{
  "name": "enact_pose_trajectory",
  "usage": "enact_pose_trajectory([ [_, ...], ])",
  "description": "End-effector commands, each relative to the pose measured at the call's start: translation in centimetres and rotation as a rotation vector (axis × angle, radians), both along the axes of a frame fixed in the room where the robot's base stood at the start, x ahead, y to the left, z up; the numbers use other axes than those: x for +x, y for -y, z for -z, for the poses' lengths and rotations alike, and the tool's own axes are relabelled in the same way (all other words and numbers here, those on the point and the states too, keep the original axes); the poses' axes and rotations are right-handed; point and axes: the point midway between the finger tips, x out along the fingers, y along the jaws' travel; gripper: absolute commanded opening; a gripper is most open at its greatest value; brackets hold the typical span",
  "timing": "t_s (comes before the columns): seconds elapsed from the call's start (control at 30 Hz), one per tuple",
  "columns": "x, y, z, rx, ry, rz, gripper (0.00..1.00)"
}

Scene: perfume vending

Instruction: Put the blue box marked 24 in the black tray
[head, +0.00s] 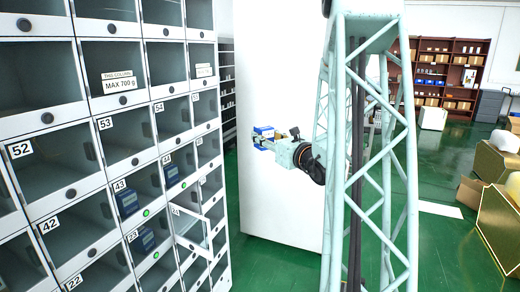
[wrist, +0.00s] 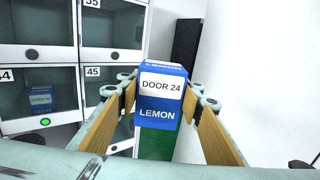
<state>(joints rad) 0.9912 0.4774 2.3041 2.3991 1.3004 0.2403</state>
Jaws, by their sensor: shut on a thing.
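The blue box (wrist: 158,113) has a white label reading "DOOR 24" and the word "LEMON" below it. My gripper (wrist: 165,92) is shut on it, with a wood-coloured pad on each side of the box. In the head view the box (head: 263,132) is held in the air in front of a white panel, to the right of the locker wall. My gripper (head: 280,142) reaches it from the right. I cannot make out the black tray in either view.
A locker wall (head: 104,123) of numbered compartments fills the left. One clear door (head: 190,228) stands swung open low in it. Other blue boxes (head: 128,201) sit behind closed doors. A white panel (head: 275,60) stands behind my gripper. Green floor (head: 262,268) is clear below.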

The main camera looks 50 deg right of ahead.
Motion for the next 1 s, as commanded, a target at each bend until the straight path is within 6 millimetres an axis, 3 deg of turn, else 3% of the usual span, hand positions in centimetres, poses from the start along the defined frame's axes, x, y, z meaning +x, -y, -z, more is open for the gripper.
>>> enact_pose_trajectory([
  [0.5,-2.2,1.4,-8.9,-0.002,0.004,0.145,0.22],
  [1.0,-5.4,1.5,-17.1,-0.003,0.003,0.273,0.22],
])
